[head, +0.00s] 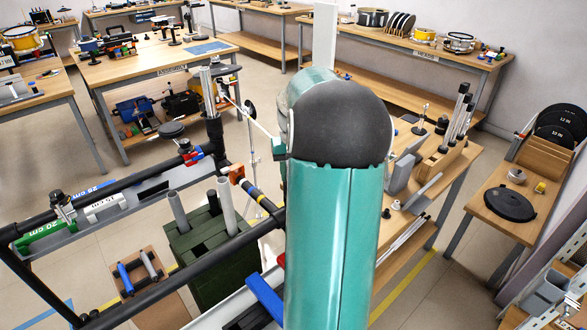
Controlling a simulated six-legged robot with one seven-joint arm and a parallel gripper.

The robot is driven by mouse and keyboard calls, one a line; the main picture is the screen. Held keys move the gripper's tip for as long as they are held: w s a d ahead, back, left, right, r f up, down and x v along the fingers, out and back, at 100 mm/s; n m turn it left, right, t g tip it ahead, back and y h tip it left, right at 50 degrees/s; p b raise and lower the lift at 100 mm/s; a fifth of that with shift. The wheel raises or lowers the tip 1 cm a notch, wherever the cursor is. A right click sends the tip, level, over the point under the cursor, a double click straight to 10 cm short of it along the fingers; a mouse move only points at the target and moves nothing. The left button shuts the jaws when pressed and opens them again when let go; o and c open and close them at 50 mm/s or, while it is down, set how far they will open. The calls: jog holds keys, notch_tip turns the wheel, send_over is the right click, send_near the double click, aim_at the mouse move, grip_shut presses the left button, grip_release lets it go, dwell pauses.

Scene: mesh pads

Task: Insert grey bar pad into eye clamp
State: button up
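My teal arm (332,245) with its dark round joint fills the middle of the head view. My gripper is not visible; the arm may hide it. I cannot clearly pick out the grey bar pad or the eye clamp. Grey tubes (227,205) stand upright in a dark green crate (205,250) left of the arm. Grey slabs (403,165) stand on the wooden bench to the right. A black pipe frame (190,255) at the left carries several small fittings, among them a red and blue one (190,155) and an orange block (236,172).
A wooden box (140,280) with blue and grey handles sits on the floor at left. A side table (520,215) with a black disc (510,203) stands at right. More workbenches line the back. Open floor lies between the benches.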

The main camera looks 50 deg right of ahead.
jog(key=o, duration=1.3)
notch_tip(320, 180, up, 14)
jog(key=shift+f, duration=0.1)
